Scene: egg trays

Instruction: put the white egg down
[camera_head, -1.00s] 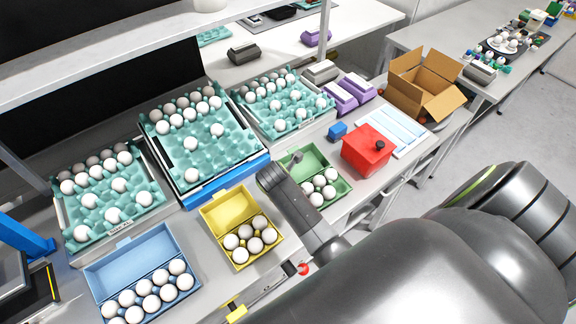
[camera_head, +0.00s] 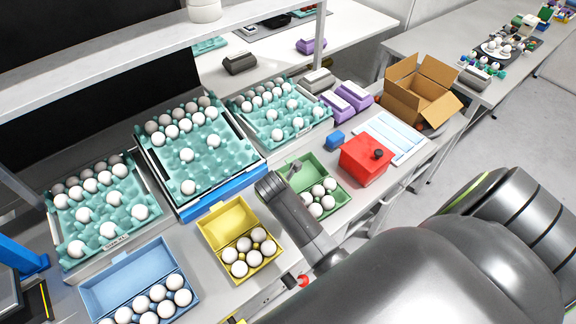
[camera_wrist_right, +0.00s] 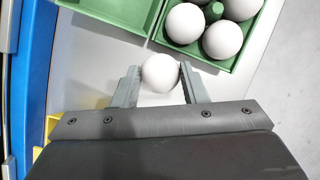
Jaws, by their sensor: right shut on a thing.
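My right gripper (camera_wrist_right: 159,76) is shut on a white egg (camera_wrist_right: 160,72), which sits between its two grey fingertips in the right wrist view. Below the egg is bare pale table, just beside the green carton (camera_wrist_right: 143,32). The carton also shows in the head view (camera_head: 310,158), open, with several white eggs in its near half. In the head view my dark right arm covers the space left of this carton, and the held egg is hidden there. My left gripper is not in view.
A yellow carton (camera_head: 228,213) and a blue carton (camera_head: 125,280), both holding white eggs, stand to the left. Teal egg trays (camera_head: 222,160) stand behind. A red box (camera_head: 362,165) is right of the green carton. A blue-edged stand (camera_wrist_right: 35,70) is close on the left.

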